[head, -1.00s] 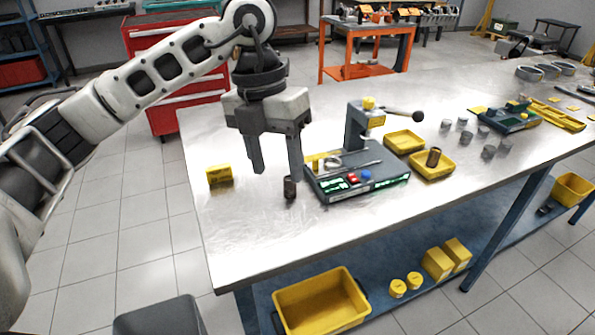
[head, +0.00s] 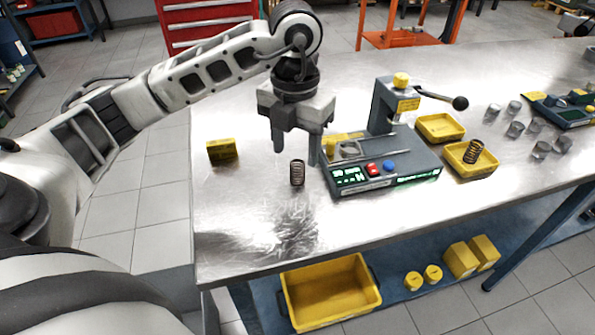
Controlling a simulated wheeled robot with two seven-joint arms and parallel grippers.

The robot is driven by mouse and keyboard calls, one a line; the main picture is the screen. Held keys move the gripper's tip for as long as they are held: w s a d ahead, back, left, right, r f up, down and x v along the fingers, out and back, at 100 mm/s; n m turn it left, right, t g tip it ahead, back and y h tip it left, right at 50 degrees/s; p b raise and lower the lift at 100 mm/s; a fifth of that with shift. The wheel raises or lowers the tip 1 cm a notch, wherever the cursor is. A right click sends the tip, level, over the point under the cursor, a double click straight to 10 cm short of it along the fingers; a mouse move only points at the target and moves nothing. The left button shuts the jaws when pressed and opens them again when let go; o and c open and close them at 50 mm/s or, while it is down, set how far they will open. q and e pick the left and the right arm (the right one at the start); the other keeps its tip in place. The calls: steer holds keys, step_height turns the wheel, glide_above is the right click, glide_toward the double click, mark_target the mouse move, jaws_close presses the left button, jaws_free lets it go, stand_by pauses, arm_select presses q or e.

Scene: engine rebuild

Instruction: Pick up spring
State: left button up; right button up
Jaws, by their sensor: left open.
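A dark coil spring (head: 297,173) stands upright on the metal workbench, left of the grey tester with buttons. My left gripper (head: 296,155) is open, its fingers pointing down above and around the spring's place in the picture. Its fingers look to be behind or beside the spring, and I cannot tell the exact depth gap. A second spring (head: 473,152) leans in a yellow tray at the right. My right gripper is not in view.
The grey tester (head: 385,165) with a lever press stands close to the right of the spring. A yellow box (head: 222,151) sits to the left. Yellow trays (head: 440,127) and several metal cylinders lie further right. The bench front (head: 250,225) is clear.

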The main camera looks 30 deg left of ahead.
mark_target(298, 163)
arm_select(q)
steer(key=f, duration=0.3)
steer(key=f+p, duration=0.1)
steer(key=f, duration=0.1)
steer(key=shift+w, duration=0.3)
steer(key=c, duration=1.1)
steer(key=shift+o, duration=0.3)
steer(key=shift+r, duration=0.15)
